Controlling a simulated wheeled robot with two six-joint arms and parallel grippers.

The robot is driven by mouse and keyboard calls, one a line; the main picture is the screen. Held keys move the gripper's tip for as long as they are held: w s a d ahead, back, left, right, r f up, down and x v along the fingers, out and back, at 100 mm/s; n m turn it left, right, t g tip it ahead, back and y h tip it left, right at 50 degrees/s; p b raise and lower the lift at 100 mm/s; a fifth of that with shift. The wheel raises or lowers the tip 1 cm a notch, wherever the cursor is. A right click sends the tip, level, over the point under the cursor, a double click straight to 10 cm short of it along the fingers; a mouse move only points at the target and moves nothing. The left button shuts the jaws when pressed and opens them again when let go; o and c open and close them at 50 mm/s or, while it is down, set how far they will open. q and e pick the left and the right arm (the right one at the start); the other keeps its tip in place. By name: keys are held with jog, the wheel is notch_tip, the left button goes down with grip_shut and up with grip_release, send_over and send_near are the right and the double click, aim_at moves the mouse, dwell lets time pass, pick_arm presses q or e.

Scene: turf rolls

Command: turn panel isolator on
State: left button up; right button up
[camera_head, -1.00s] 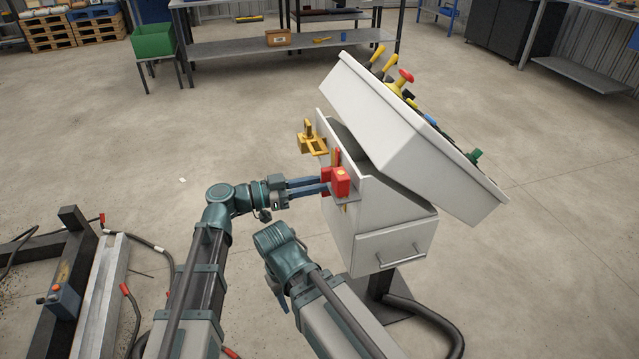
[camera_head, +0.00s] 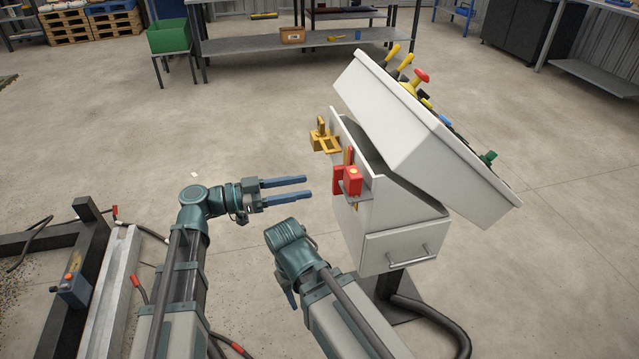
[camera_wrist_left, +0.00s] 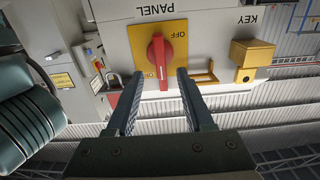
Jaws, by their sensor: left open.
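The panel isolator is a red rotary handle (camera_wrist_left: 161,62) on a yellow plate (camera_wrist_left: 140,45) marked OFF, below the word PANEL, which appears upside down in the left wrist view. The handle stands upright in that picture; a second marking by its lower end is partly hidden. In the head view the red handle (camera_head: 338,181) is on the left face of the pale cabinet (camera_head: 375,215). My left gripper (camera_head: 308,187) is open and empty, its fingertips pointing at the handle with a gap between. My right gripper (camera_head: 291,298) is mostly hidden below its wrist.
A yellow key box (camera_head: 322,139) juts from the cabinet beyond the handle. A red block (camera_head: 353,178) sits on a bracket on the near side. The tilted console (camera_head: 420,130) overhangs the cabinet. A dark frame (camera_head: 75,270) lies at left.

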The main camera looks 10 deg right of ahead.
pick_arm(q)
jog(key=a, duration=0.5)
jog(key=shift+s+a, duration=0.1)
jog(key=shift+a, duration=0.25)
jog(key=s+a+f+n+y, duration=0.3)
jog(key=f+n+y, duration=0.2)
jog(key=f, duration=0.3)
jog(key=s+a+f+n+y, duration=0.2)
jog(key=f+n+y, duration=0.2)
jog(key=f, duration=0.4)
jog(key=s+a+f+n+y, duration=0.25)
jog(key=a+n+y, duration=0.2)
jog(key=a, duration=0.25)
jog(key=s+a+f+n+y, duration=0.1)
jog(key=a+f+n+y, duration=0.3)
jog(key=a, duration=0.3)
jog(key=s+d+m+y, duration=0.2)
jog(key=s+d+m, duration=0.3)
jog(key=d, duration=0.6)
notch_tip(320, 180, up, 27)
jog(key=n+p, duration=0.1)
jog(key=p, duration=2.5)
jog(key=shift+s+a+g, duration=0.15)
jog(key=shift+s+g, duration=0.25)
